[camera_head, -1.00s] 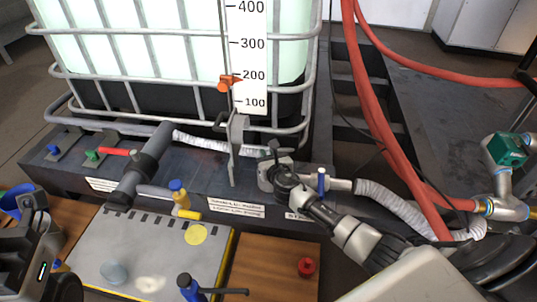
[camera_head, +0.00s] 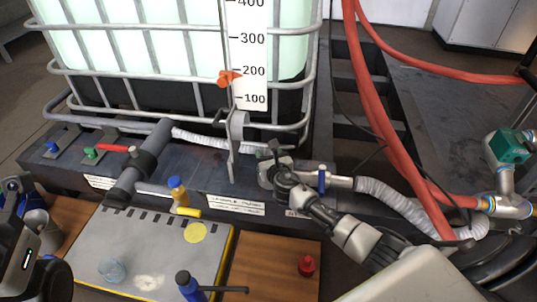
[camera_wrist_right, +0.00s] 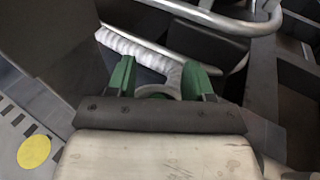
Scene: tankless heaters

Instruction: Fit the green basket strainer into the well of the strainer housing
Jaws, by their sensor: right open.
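My right arm reaches in from the lower right in the head view. Its gripper (camera_head: 272,163) is open over a light grey fitting in the pipe line, possibly the strainer housing. In the right wrist view two green uprights, left (camera_wrist_right: 122,78) and right (camera_wrist_right: 198,80), flank a grey ring (camera_wrist_right: 168,90) at the end of a white hose. I cannot tell whether they are finger pads or part of the strainer. No green basket strainer is clearly identifiable. My left gripper (camera_head: 22,235) is partly cut off at the left edge, beside a grey cup (camera_head: 40,224); its jaws are unclear.
A caged tank (camera_head: 170,55) stands behind the dark ledge. A blue-handled valve (camera_head: 321,180) and corrugated hose (camera_head: 385,200) lie right of the gripper. Red hoses (camera_head: 385,130) hang beyond. A grey mat (camera_head: 150,245) and a wooden board (camera_head: 265,260) with a red knob (camera_head: 307,265) lie in front.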

